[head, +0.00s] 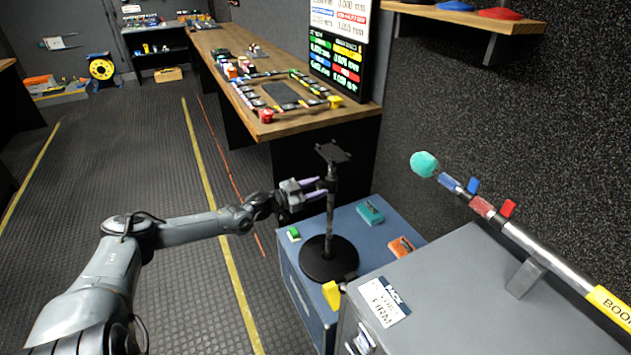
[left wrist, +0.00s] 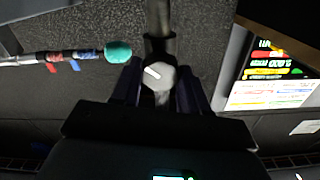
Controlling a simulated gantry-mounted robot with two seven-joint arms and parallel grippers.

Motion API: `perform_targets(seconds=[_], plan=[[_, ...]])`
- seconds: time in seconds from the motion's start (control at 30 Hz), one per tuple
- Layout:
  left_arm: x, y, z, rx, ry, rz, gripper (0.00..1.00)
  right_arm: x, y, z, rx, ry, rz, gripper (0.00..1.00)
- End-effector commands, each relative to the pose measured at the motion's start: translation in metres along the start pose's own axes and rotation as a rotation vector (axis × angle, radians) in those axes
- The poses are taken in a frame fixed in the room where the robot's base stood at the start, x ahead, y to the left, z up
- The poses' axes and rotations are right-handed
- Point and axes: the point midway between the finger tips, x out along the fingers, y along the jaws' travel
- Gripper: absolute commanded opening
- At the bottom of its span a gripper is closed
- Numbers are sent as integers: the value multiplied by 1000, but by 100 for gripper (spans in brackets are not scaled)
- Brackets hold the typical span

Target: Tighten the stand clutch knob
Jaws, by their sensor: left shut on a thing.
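A black stand (head: 329,260) with a round base and a small flat top plate (head: 332,152) stands upright on a blue-grey case. My left gripper (head: 322,188) reaches in from the left at the upper part of the stand's pole (head: 330,222). In the left wrist view the clutch knob (left wrist: 158,75), pale and round with a white mark, sits between the two fingers of my left gripper (left wrist: 157,80). The fingers are shut on the knob. The pole shows behind it. My right gripper is in neither view.
The blue-grey case (head: 372,245) also carries a teal box (head: 370,212), an orange box (head: 402,247) and a yellow item (head: 332,294). A grey case (head: 450,290) at right holds a boom pole (head: 546,256). A wooden bench (head: 215,65) stands behind. The floor at left is clear.

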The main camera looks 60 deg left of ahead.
Motion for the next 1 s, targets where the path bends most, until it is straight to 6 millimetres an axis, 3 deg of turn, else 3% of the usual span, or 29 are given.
perform_targets(seconds=[0.03,0.2,1.0], plan=[[0,-2,-8,31,0,-3,13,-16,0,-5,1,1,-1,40],[0,0,-5,186,0,-1,14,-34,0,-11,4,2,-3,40],[0,1,0,954,-1,0,14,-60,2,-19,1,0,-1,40]])
